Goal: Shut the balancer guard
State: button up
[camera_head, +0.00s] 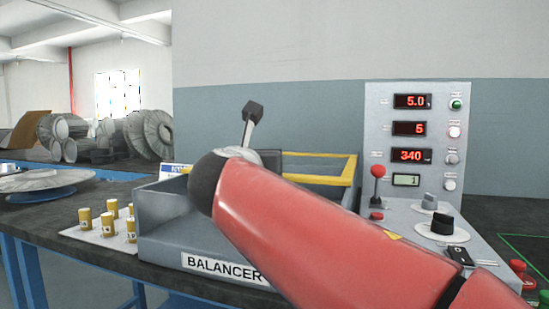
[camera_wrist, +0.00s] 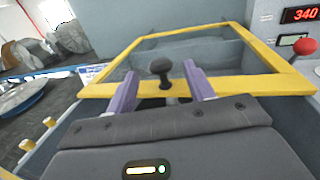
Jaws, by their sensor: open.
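The balancer is a grey box labelled BALANCER (camera_head: 222,267) on the bench. Its guard, a clear panel in a yellow frame (camera_head: 350,170), shows above the box behind my arm. In the wrist view the yellow frame (camera_wrist: 290,78) spans the middle, with a dark knob (camera_wrist: 160,66) on its near bar. My gripper (camera_wrist: 159,76) is open, its purple fingers on either side of the knob, with gaps visible on both sides. I cannot tell the guard's exact angle. In the head view my red arm covers much of the box and guard.
A control panel (camera_head: 378,100) with red displays and a red-knobbed lever (camera_head: 377,172) stands right of the balancer. Yellow cylinders stand on a light tray (camera_head: 87,236) at left. A grey disc (camera_head: 45,181) lies farther left.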

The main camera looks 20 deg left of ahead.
jog(key=w, duration=0.4)
jog(key=w+a, duration=0.1)
jog(key=w, duration=0.1)
jog(key=shift+w+p, duration=0.35)
jog(key=shift+s, duration=0.1)
grip_shut()
